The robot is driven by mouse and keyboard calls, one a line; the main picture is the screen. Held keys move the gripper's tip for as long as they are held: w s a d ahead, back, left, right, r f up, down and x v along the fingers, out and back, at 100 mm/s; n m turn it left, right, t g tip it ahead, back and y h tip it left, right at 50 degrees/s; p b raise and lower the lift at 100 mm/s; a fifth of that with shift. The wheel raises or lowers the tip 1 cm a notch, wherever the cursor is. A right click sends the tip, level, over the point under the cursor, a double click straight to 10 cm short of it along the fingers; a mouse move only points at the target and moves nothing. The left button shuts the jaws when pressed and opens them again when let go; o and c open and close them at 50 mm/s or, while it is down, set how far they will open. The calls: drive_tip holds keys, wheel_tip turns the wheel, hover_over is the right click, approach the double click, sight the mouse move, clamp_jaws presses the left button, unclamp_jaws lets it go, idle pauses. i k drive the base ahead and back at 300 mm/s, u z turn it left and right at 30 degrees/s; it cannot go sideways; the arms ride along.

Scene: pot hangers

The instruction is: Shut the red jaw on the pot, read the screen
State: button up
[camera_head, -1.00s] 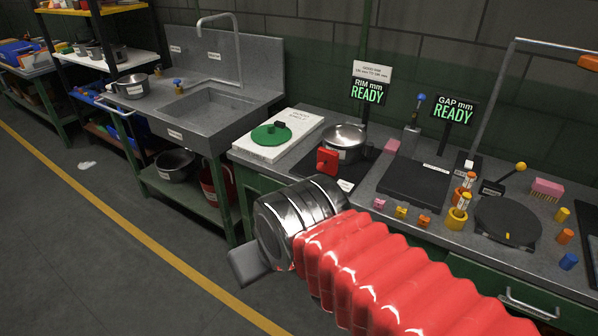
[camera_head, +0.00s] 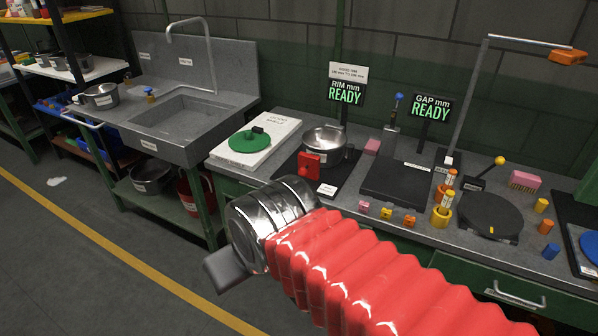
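A steel pot (camera_head: 324,141) stands on a dark square plate (camera_head: 291,172) on the bench. The red jaw (camera_head: 309,167), a red block with a round knob, sits at the pot's front left side. I cannot tell whether it touches the pot wall. The RIM mm screen (camera_head: 345,92) behind the pot reads READY in green. My gripper (camera_head: 222,268) is at the end of my red bellows-covered arm, in front of the bench and low to the left. Only a grey end piece of it shows, so its opening cannot be made out.
A second screen (camera_head: 432,107) reads GAP mm READY. A green lid (camera_head: 249,140) lies on a white board left of the pot. Small coloured blocks (camera_head: 387,213) line the bench's front edge, close to my arm. A sink (camera_head: 180,116) is at the left.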

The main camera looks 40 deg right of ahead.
sight(309, 164)
drive_tip(key=i, duration=0.9)
drive_tip(key=u, duration=0.05)
